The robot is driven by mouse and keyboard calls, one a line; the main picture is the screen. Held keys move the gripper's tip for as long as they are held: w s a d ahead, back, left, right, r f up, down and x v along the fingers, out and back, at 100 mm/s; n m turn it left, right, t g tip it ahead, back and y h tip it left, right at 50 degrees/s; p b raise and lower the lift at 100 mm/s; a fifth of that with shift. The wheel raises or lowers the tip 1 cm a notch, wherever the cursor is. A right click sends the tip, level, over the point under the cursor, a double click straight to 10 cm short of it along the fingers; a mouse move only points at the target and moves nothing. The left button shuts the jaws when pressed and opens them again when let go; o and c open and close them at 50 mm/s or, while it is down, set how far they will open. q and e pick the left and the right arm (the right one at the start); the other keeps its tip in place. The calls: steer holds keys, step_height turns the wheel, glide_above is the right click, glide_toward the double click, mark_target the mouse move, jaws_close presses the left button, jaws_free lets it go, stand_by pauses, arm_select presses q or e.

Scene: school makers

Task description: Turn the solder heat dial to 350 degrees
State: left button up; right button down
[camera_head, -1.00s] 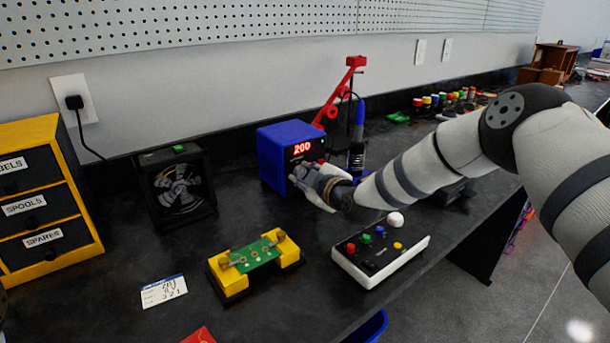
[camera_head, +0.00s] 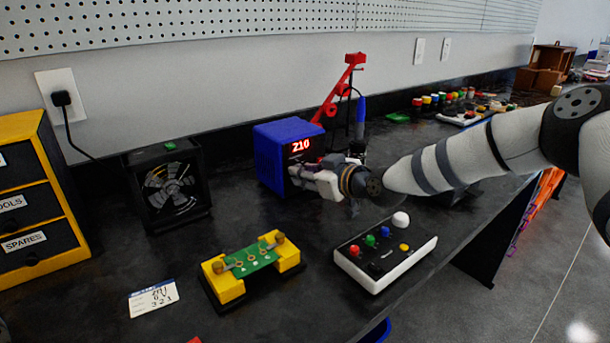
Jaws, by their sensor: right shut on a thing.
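The blue solder station (camera_head: 272,158) stands at the back of the black bench, and its red display (camera_head: 301,146) reads 210. My right gripper (camera_head: 303,175) is at the lower front of the station, shut on the heat dial. The dial itself is hidden behind the fingers. My right arm reaches in from the right. My left gripper is not in view. The soldering iron with a blue handle (camera_head: 361,113) stands upright just right of the station.
A red arm (camera_head: 338,93) rises behind the station. A small fan (camera_head: 169,187) is to the left. A yellow board holder (camera_head: 227,286) and a white button box (camera_head: 419,257) lie in front. A written card (camera_head: 153,298) lies front left.

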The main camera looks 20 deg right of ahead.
stand_by(0.4)
steer(key=c, duration=1.3)
jaws_free()
steer(key=shift+c, duration=0.2)
steer(key=v, duration=1.2)
